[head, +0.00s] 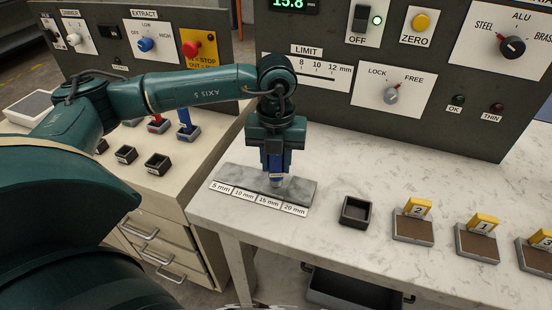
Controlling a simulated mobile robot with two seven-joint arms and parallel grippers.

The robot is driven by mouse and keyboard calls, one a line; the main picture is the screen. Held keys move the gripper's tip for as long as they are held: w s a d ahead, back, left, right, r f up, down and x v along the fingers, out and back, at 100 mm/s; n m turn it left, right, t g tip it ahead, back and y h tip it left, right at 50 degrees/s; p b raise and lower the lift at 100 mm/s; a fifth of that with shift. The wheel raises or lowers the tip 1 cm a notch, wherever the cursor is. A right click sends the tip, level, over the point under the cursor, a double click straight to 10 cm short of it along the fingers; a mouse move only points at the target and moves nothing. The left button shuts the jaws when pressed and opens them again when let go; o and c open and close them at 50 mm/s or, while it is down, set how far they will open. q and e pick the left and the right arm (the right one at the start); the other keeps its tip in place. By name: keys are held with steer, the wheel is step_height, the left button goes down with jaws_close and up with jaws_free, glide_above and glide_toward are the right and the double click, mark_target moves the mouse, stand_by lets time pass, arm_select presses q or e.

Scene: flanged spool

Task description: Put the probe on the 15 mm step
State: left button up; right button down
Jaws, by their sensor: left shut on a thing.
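My left gripper (275,150) points down over the step block and is shut on the blue probe (276,168). The grey step block (230,176) lies at the table's left end, with labels 5, 10, 15 and 20 mm along its front. The probe's pale tip is over the right half of the block, in line with the 15 mm label (268,202). I cannot tell for sure whether the tip touches the surface. The display (288,4) appears to read 15.8, partly cut off at the top. My right gripper is not in view.
An empty black tray (355,212) stands right of the block. Several holders with yellow numbered tags, such as number 2 (414,222), stand further right. Bare table lies between.

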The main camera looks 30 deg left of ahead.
arm_select(q)
steer(key=o, duration=0.6)
steer(key=shift+f, duration=0.2)
steer(key=o, duration=0.5)
steer(key=shift+r, duration=0.1)
steer(key=shift+r, duration=0.65)
step_height(320, 180, up, 11)
steer(key=shift+r+b, duration=0.1)
steer(key=shift+b, duration=0.2)
